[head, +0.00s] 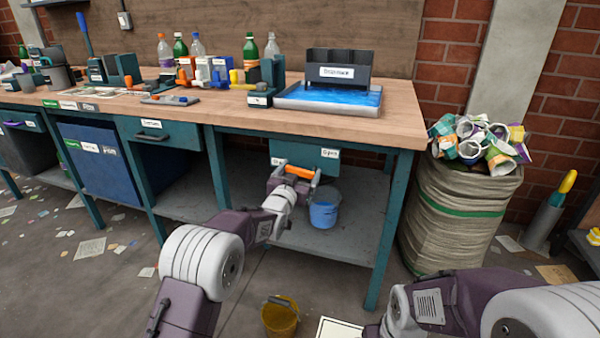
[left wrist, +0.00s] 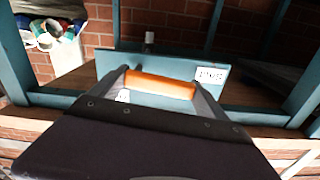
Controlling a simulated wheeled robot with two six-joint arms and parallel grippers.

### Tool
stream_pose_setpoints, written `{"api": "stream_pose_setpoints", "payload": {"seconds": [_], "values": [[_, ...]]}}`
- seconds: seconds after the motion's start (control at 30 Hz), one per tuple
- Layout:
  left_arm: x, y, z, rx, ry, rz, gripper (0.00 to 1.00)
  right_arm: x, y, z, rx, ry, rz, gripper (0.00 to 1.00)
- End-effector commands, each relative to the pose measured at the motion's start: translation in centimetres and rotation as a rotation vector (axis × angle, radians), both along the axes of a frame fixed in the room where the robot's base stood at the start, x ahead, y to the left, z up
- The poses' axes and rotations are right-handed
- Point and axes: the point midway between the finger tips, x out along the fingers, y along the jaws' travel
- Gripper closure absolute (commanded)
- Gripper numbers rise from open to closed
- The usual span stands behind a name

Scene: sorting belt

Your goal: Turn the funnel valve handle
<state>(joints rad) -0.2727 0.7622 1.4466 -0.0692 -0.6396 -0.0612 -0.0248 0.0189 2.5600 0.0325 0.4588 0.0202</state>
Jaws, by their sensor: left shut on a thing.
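The orange valve handle (head: 299,171) lies roughly level in front of a teal box (head: 322,158) with small white labels, under the right part of the workbench. My left gripper (head: 293,172) is shut on the orange handle, with one finger at each end of it. In the left wrist view the orange handle (left wrist: 160,84) spans between the fingers, with the teal box (left wrist: 218,68) behind it. The valve body and funnel are not clearly visible. My right arm shows at the lower right of the head view, but its gripper is out of view.
A blue bucket (head: 324,211) stands on the lower shelf below the teal box. A workbench (head: 408,122) with bottles and a black rack in a blue tray (head: 345,104) is above. A full sack (head: 452,215) stands right, a yellow bucket (head: 281,316) on the floor in front.

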Motion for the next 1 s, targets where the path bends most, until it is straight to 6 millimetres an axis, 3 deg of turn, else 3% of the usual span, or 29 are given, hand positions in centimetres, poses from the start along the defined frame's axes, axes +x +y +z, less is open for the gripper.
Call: {"api": "stream_pose_setpoints", "payload": {"seconds": [0.5,1.0], "values": [[-0.2,-0.5,1.3,0.365,-0.117,-0.001,0.87,0.0,0.0,1.4,0.0,0.0,0.0,0.0],[-0.3,-0.8,1.7,0.518,-0.167,-0.001,0.87,0.0,0.0,1.8,0.0,0.0,0.0,0.0]]}}
